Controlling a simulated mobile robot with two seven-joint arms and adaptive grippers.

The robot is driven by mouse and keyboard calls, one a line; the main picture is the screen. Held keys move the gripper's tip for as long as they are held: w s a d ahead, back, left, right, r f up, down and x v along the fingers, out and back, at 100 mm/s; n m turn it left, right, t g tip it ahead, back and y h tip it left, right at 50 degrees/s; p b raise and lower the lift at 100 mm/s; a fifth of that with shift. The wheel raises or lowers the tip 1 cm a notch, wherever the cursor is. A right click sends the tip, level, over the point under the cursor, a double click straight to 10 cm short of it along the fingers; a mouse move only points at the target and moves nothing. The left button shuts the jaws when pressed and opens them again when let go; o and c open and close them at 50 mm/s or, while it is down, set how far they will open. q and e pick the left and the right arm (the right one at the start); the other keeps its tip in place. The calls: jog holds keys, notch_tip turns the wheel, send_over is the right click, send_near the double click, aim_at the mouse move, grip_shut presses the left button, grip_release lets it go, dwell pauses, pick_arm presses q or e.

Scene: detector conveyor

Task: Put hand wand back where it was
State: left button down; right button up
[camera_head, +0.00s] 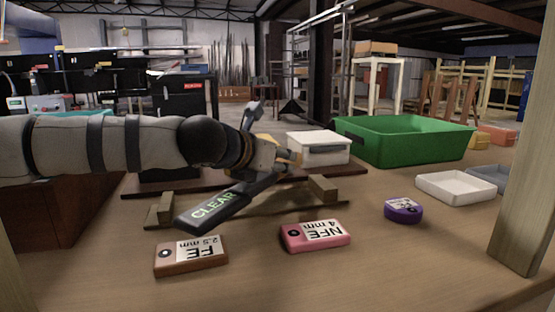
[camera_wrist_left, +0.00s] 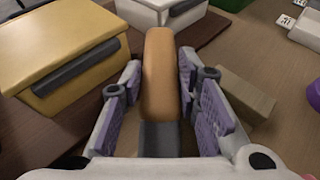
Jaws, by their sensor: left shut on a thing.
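The hand wand (camera_head: 212,205) is dark and flat, and its face reads CLEAR in green. My left gripper (camera_head: 287,158) is shut on it. In the left wrist view the wand's orange handle (camera_wrist_left: 160,75) lies between the purple finger pads of the left gripper (camera_wrist_left: 160,95). A wooden rest has a left block (camera_head: 165,209) and a right block (camera_head: 323,188) on a thin base. The wand slants across this rest, its CLEAR end near the left block. I cannot tell whether it touches the rest. The right block also shows in the left wrist view (camera_wrist_left: 246,93). My right gripper is not in view.
In front lie a brown FE block (camera_head: 190,256), a pink NFE block (camera_head: 316,236) and a purple puck (camera_head: 403,211). Behind stand a white box (camera_head: 318,156), a yellow box (camera_wrist_left: 60,50) and a green bin (camera_head: 430,150). A white tray (camera_head: 455,192) and a wooden post (camera_head: 524,170) are right.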

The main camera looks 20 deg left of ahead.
pick_arm(q)
jog(key=shift+f+b, duration=0.3)
jog(key=shift+f, duration=0.1)
jog(key=c, duration=1.1)
grip_release()
